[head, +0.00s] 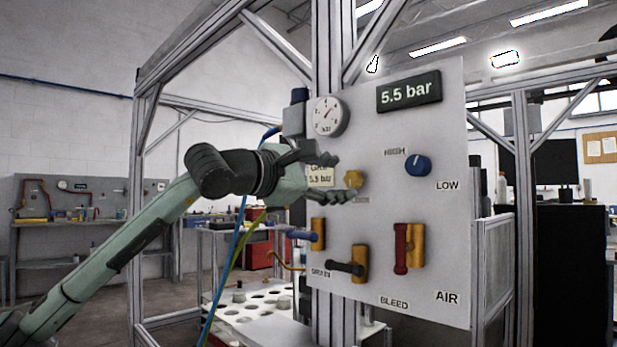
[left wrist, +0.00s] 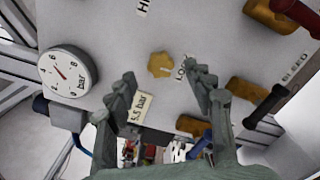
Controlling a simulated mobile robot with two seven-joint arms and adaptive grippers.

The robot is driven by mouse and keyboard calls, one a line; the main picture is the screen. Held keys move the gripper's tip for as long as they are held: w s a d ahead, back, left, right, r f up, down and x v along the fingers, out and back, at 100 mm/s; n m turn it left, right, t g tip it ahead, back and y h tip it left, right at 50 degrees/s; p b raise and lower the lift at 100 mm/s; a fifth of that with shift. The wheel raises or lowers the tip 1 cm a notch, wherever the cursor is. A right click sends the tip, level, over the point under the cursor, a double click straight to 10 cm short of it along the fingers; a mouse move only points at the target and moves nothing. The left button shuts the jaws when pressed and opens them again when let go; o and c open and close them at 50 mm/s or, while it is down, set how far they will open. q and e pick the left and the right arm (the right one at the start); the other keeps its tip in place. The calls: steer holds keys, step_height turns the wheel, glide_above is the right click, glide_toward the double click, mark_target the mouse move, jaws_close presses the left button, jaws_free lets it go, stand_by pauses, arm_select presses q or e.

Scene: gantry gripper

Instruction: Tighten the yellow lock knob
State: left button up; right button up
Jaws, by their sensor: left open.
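The yellow lock knob (head: 354,181) sits on the light grey panel (head: 440,130), below and right of the round gauge. In the left wrist view the knob (left wrist: 160,65) lies ahead of the fingertips, roughly midway between them, with its lobed face in full view. My left gripper (head: 343,176) is open beside the knob in the head view, and in the left wrist view its fingers (left wrist: 160,82) stand well apart with nothing between them. I cannot tell the exact gap to the knob. My right gripper is not in view.
The panel also carries a gauge (head: 331,116), a 5.5 bar display (head: 409,92), a blue knob (head: 418,165), and a red-handled valve (head: 401,248). A black-handled valve (head: 346,268) and a blue-handled valve (head: 302,236) are below the gripper. Aluminium posts (head: 522,190) frame the panel.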

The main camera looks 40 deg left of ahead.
arm_select(q)
steer(key=s, duration=0.8)
steer(key=shift+s+a, duration=0.25)
steer(key=shift+a, duration=0.05)
steer(key=shift+f, duration=0.1)
stand_by(0.5)
